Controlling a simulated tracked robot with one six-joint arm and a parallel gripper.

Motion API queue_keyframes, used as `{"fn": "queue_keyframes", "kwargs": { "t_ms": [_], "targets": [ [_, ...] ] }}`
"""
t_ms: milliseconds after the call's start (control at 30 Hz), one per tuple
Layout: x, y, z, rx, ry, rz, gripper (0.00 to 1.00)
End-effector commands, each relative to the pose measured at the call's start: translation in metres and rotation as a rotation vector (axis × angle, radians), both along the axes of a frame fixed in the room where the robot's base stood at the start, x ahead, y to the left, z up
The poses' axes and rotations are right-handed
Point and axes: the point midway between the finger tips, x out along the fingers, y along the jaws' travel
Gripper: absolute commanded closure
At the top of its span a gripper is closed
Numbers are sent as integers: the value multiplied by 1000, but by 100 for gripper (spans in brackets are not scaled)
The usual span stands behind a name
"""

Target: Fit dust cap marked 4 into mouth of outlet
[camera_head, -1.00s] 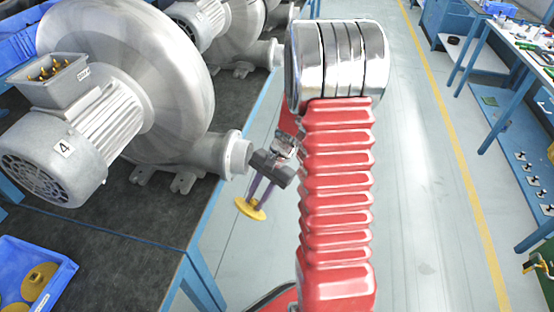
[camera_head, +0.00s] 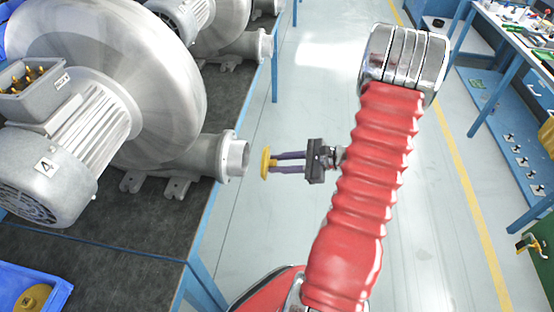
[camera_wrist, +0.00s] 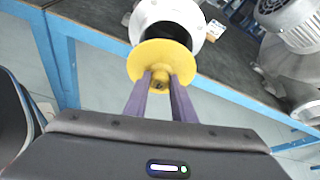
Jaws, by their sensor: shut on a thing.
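A yellow dust cap (camera_head: 265,163) is held by its central knob in my gripper (camera_head: 272,163), which is shut on it. The cap stands on edge, its disc facing left toward the outlet (camera_head: 236,157) of the blower marked 4, a short gap apart. In the wrist view the cap (camera_wrist: 149,53) overlaps the lower part of the outlet's dark round mouth and pale flange (camera_wrist: 197,37). My gripper's two purple fingers (camera_wrist: 160,92) close on the knob. No mark on the cap can be read.
The grey blower (camera_head: 110,90) stands on a dark bench (camera_head: 100,248) with a blue frame. A blue bin (camera_head: 58,292) with another yellow cap (camera_head: 33,297) is at the lower left. More blowers stand behind.

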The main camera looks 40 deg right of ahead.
Motion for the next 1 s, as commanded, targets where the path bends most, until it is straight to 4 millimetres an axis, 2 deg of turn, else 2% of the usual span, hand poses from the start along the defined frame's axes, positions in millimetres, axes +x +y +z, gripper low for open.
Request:
{"fn": "queue_keyframes", "kwargs": {
  "t_ms": [533,1000],
  "targets": [
    [-2,-6,3,15,5,-15,99],
    [19,14,2,15,5,-15,99]
  ]
}}
